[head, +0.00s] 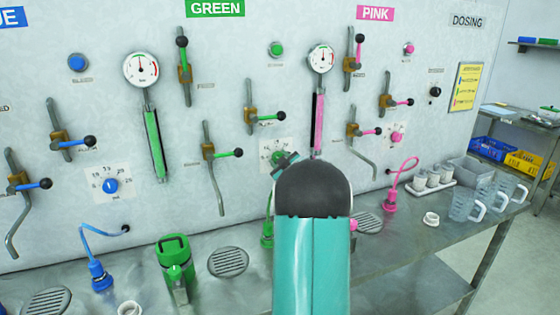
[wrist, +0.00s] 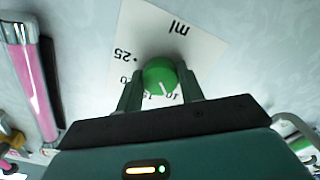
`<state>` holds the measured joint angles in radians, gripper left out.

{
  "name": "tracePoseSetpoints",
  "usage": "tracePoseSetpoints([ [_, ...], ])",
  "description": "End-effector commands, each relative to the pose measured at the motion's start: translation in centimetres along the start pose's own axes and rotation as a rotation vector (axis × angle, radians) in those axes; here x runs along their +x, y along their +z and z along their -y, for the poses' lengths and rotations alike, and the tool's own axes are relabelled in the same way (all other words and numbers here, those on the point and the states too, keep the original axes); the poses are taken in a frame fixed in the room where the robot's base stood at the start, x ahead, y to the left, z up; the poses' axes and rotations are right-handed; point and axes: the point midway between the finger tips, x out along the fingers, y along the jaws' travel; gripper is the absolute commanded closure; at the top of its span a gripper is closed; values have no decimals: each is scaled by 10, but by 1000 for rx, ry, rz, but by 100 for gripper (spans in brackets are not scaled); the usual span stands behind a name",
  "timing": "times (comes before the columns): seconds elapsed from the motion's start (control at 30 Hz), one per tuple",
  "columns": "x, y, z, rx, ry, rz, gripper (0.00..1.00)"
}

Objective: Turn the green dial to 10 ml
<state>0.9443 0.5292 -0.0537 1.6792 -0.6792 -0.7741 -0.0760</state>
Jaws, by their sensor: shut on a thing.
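The green dial (wrist: 160,76) sits on a white scale plate (wrist: 190,45) on the wall panel, upside down in the wrist view. My gripper (wrist: 160,88) is shut on the dial, one finger on each side. The dial's white pointer line points down and slightly right, close to the 10 mark. The 15 and 25 also show; the 20 is partly covered by a finger. In the head view the green dial (head: 278,157) is partly hidden by my gripper (head: 286,164).
Green levers (head: 266,117) and a pink sight tube (head: 319,125) flank the plate. A green container (head: 175,260), drain grates (head: 228,262) and a pink fitting (head: 390,200) are on the metal bench below. Beakers (head: 468,202) stand at the right.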

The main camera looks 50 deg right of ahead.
Motion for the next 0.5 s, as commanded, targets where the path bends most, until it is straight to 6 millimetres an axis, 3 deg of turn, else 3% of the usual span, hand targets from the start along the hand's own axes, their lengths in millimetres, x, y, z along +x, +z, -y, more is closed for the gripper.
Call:
tracePoseSetpoints([
  [0.2, 0, 1, 0, 1, 0, 2, 85],
  [0.23, 0, 1, 0, 1, 0, 2, 60],
  [0.33, 0, 1, 0, 1, 0, 1, 41],
  [0.5, 0, 0, 0, 2, 0, 1, 41],
])
